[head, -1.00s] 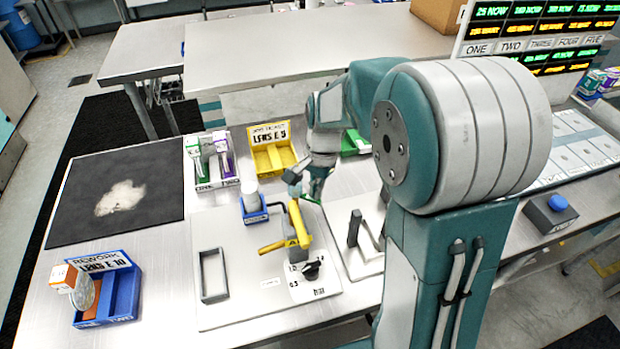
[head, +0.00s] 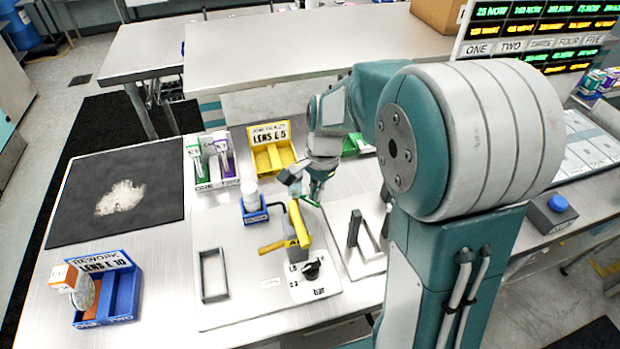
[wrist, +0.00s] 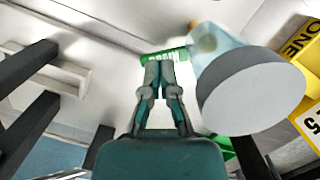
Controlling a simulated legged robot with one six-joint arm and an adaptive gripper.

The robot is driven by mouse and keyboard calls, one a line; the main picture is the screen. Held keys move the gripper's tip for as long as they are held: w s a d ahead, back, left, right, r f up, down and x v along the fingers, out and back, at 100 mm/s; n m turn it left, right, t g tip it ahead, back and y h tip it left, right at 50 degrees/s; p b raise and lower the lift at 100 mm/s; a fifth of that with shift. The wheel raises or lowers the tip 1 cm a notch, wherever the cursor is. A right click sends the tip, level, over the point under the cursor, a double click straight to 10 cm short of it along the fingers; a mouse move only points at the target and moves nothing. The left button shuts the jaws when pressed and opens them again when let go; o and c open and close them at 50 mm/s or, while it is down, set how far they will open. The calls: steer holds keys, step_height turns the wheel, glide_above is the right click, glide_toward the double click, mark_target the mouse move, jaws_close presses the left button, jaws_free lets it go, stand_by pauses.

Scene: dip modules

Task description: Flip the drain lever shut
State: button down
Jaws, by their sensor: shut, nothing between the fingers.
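A yellow bar (head: 298,222) stands on the light grey plate, and a yellow handle (head: 271,248) sticks out to its left, above a black knob (head: 312,269). No label tells me which part is the drain lever. My gripper (head: 315,199) is shut and empty, just behind and right of the yellow bar's top, apart from it. The green strip shows as a thin edge in the head view (head: 308,201).
A white-capped bottle in a blue holder (head: 254,215) stands left of my gripper. A dark upright frame (head: 355,230) stands to the right. A yellow bin (head: 272,155) and a white rack (head: 212,172) are behind. A grey open frame (head: 213,276) is at front left.

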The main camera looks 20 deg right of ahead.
steer(key=shift+s+m, duration=0.1)
steer(key=shift+m, duration=0.2)
steer(key=shift+s+a, duration=0.15)
steer(key=shift+s, duration=0.05)
stand_by(2.2)
steer(key=shift+w+a, duration=0.1)
steer(key=shift+w, duration=0.05)
steer(key=shift+w+a, duration=0.3)
steer(key=shift+w, duration=0.3)
step_height(320, 180, up, 12)
steer(key=d, duration=0.1)
steer(key=shift+w+d+f, duration=0.15)
steer(key=shift+w+d, duration=0.2)
steer(key=shift+w, duration=0.1)
stand_by(0.3)
